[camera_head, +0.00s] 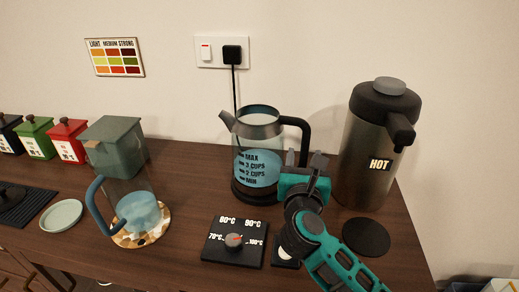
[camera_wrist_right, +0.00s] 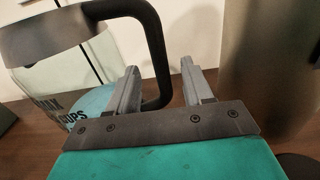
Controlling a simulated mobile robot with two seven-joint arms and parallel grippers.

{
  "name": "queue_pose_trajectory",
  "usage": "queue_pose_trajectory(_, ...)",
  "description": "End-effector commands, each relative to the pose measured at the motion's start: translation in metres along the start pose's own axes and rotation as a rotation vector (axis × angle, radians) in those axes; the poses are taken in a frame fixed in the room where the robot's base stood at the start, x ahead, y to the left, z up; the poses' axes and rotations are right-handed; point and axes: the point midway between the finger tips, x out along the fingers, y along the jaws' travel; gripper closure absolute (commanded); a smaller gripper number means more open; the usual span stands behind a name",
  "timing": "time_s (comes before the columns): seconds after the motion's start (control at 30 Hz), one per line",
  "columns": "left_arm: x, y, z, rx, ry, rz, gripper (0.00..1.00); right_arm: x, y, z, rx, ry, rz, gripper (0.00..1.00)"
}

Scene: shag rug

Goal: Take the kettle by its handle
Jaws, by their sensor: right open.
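The kettle (camera_head: 258,170) stands upright on the wooden counter, a clear body with blue-tinted water, a MAX/MIN scale and a dark base. Its black looped handle (camera_head: 306,128) is on its right side. My right gripper (camera_head: 304,160) is open and empty at the lower part of the handle. In the right wrist view the handle (camera_wrist_right: 154,55) shows between the two grey fingers, nearer the left one; I cannot tell whether it is inside the jaws or just beyond them. The kettle body (camera_wrist_right: 42,45) is left of the fingers. My left gripper is out of view.
A steel flask marked HOT (camera_head: 368,150) stands close right of the gripper, with a black round mat (camera_head: 366,237) in front. A temperature dial plate (camera_head: 234,253) lies in front of the kettle. A clear jug with a blue handle (camera_head: 98,207) stands on a patterned trivet at left.

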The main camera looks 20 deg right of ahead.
Motion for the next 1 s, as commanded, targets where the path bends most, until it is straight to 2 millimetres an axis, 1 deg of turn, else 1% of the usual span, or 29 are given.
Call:
queue_pose_trajectory(0.03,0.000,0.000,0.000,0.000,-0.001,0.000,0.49,0.005,0.000,0.000,-0.002,-0.001,-0.001,0.49)
queue_pose_trajectory(0.17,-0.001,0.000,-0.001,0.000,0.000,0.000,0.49,0.013,-0.001,0.002,-0.003,-0.003,-0.001,0.49)
queue_pose_trajectory(0.37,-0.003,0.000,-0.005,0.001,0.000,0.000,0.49,0.041,-0.001,0.009,-0.005,-0.004,-0.003,0.49)
queue_pose_trajectory(0.5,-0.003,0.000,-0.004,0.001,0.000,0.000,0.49,0.057,-0.001,0.006,-0.003,-0.001,-0.001,0.49)
queue_pose_trajectory(0.6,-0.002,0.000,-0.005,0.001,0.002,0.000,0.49,0.060,-0.001,0.006,-0.002,-0.001,-0.001,0.49)
queue_pose_trajectory(0.77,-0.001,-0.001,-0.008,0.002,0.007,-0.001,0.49,0.060,-0.001,0.006,-0.002,0.000,0.000,0.49)
queue_pose_trajectory(0.87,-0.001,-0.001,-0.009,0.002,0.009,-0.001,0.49,0.060,-0.001,0.006,-0.002,0.000,0.000,0.57)
queue_pose_trajectory(1.0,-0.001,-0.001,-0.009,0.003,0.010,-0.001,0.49,0.060,-0.001,0.006,-0.002,0.000,0.000,0.70)
